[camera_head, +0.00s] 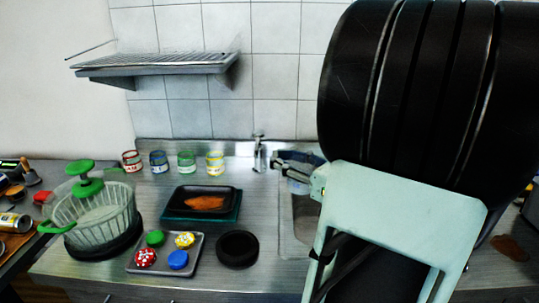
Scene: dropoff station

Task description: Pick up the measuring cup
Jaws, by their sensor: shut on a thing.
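My gripper (284,168) shows as small dark jaws at the left edge of my arm, over the back of the sink. It is shut on a dark grey, curved thing (298,156), seen only in part. I cannot tell for sure whether this is the measuring cup; its rest is hidden behind my arm. No other measuring cup is clear to see. My arm's large black and pale green links cover the right half of the view.
The sink (286,225) lies left of my arm, with a tap (259,155). On the steel counter stand a green-handled salad spinner (97,215), several jars (187,162), a black tray (186,194), a grey tray (194,262) with coloured lids and a black bowl (238,249). A wall rack (155,66) hangs above.

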